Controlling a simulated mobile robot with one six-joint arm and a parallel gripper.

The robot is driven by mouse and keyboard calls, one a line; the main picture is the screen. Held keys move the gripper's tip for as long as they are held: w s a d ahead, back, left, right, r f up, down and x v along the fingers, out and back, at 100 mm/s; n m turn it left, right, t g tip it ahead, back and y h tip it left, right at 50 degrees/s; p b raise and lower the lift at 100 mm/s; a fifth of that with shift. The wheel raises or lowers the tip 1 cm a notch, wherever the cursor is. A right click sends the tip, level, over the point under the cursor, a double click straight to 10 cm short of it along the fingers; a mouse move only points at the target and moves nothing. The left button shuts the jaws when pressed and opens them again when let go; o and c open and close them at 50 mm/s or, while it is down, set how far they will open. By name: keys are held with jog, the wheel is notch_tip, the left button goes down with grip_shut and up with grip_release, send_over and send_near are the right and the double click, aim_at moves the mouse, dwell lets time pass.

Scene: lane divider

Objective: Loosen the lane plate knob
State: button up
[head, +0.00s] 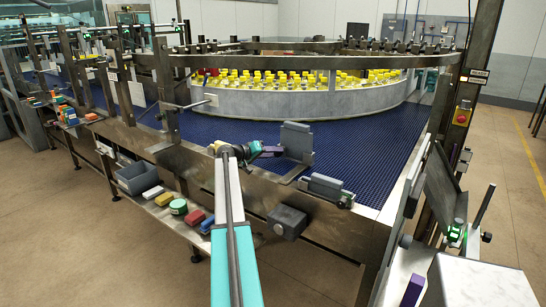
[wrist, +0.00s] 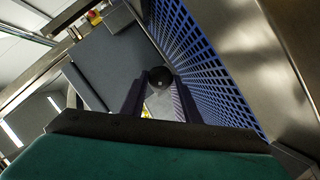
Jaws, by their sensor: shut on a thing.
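The lane plate (head: 297,140) is an upright grey plate above the blue belt, near its front edge. In the wrist view a large grey plate surface (wrist: 105,62) fills the left of centre. The knob (wrist: 160,77) is a dark round ball between the tips of my two purple fingers. My gripper (head: 275,149) reaches the plate's left side in the head view; it also shows in the wrist view (wrist: 160,88). It is shut on the knob. In the head view I cannot make out the knob behind the fingers.
The blue mesh belt (head: 390,140) runs around a white curved island with many yellow-capped bottles (head: 300,80). A second grey block (head: 326,188) sits on the front rail, right of the plate. A lower shelf holds a grey bin (head: 138,178) and coloured blocks.

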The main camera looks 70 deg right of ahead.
jog(key=shift+w+d+r, duration=0.1)
jog(key=shift+d+r, duration=0.05)
jog(key=o, duration=1.1)
jog(key=shift+c, duration=0.2)
jog(key=shift+f, duration=0.2)
jog(key=shift+a, duration=0.2)
jog(key=b+v, duration=0.3)
jog(key=v, duration=1)
jog(key=shift+a+r, duration=0.2)
jog(key=shift+w, duration=0.15)
